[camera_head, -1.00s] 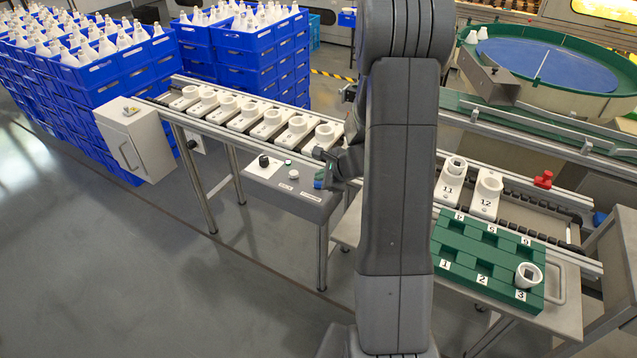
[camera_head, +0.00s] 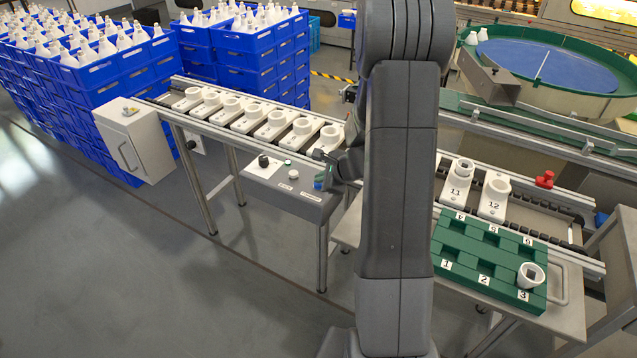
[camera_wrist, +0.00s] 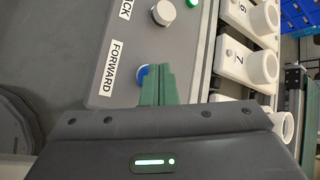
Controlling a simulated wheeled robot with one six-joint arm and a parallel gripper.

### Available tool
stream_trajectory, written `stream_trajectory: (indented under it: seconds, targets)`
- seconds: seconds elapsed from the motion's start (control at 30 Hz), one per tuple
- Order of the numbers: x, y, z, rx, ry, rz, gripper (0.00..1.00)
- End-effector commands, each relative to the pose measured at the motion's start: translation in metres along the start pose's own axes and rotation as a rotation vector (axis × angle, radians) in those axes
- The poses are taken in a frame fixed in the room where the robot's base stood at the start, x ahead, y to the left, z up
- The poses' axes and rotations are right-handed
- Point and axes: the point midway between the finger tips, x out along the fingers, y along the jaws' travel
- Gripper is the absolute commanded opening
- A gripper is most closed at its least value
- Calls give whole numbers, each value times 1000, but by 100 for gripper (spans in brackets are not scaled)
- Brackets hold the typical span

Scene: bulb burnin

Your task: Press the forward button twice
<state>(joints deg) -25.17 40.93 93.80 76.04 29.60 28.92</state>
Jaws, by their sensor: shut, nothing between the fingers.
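My gripper (camera_wrist: 158,80) is shut and empty, its green fingers together over the control panel (camera_wrist: 122,22). The FORWARD label (camera_wrist: 113,67) is just left of the fingertips in the wrist view. A blue button (camera_wrist: 142,72) beside that label is partly hidden behind the fingertips; I cannot tell whether they touch it or whether it is pressed in. A pale round button (camera_wrist: 163,12) sits further up, by a label ending in "ACK". In the head view my gripper (camera_head: 324,178) is at the right end of the panel (camera_head: 272,178), partly behind my arm.
A conveyor (camera_head: 170,101) carries several white carriers (camera_head: 273,128) just behind the panel. Carriers 11 (camera_head: 455,191) and 12 (camera_head: 492,207) stand at the right, behind a green numbered tray (camera_head: 455,232). Blue crates (camera_head: 110,85) are stacked at the left. Floor in front is clear.

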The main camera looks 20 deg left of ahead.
Motion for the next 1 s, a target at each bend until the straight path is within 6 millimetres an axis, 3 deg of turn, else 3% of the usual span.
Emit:
stream_trajectory:
  seconds: [1.0]
  targets:
    - [-20,-15,15,0,0,0,0]
